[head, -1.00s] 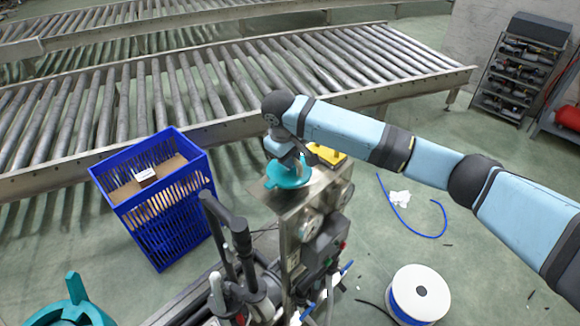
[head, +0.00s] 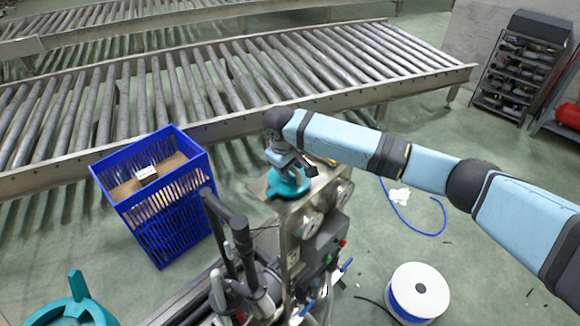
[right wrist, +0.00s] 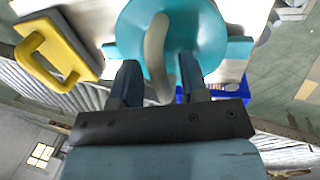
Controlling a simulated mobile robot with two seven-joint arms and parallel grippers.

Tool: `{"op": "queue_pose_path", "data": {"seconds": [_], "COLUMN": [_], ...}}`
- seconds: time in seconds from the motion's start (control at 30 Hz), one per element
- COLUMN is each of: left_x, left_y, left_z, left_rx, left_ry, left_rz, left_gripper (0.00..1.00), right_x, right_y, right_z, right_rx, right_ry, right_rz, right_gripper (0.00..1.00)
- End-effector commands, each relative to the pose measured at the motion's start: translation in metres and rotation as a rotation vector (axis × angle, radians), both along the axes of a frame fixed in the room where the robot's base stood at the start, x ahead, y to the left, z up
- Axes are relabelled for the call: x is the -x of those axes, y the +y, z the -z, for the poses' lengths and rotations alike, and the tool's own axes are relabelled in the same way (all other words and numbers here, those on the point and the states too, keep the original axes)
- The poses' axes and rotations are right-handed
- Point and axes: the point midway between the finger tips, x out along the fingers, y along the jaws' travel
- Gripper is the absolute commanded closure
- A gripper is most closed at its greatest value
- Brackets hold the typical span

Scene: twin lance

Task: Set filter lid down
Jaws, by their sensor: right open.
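The teal filter lid (head: 273,192) lies on the steel top of the machine (head: 325,180). In the right wrist view the round lid (right wrist: 205,35) shows its curved, paler handle (right wrist: 155,45) rising between my fingers. My right gripper (head: 294,172) is over the lid from above. In the wrist view its two dark fingers (right wrist: 160,78) stand apart on either side of the handle, with visible gaps. The arm hides part of the lid in the head view. My left gripper is not in view.
A yellow-handled thing (right wrist: 55,48) lies beside the lid on the machine top. A blue crate (head: 172,225) with cardboard stands left. A teal round part (head: 75,305) is at bottom left. Roller conveyors (head: 200,85) run behind; a white spool (head: 418,293) stands right.

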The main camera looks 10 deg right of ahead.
Motion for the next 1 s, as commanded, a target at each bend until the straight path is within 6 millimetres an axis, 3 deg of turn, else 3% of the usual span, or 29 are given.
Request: {"op": "queue_pose_path", "data": {"seconds": [0.17, 0.63, 0.83, 1.0], "left_x": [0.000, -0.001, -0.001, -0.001], "left_y": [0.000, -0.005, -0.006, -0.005], "left_z": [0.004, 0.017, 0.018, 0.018], "left_rx": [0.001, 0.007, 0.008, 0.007], "left_ry": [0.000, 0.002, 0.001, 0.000], "left_rz": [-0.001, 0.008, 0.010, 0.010], "left_gripper": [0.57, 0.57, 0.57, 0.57], "right_x": [0.001, 0.010, 0.012, 0.015], "right_y": [0.003, 0.018, 0.020, 0.023], "right_z": [-0.015, -0.105, -0.119, -0.114], "right_rx": [-0.002, -0.002, -0.001, -0.015], "right_ry": [-0.002, -0.002, -0.001, -0.002], "right_rz": [-0.001, -0.001, 0.001, -0.007], "right_gripper": [0.59, 0.59, 0.59, 0.59]}}
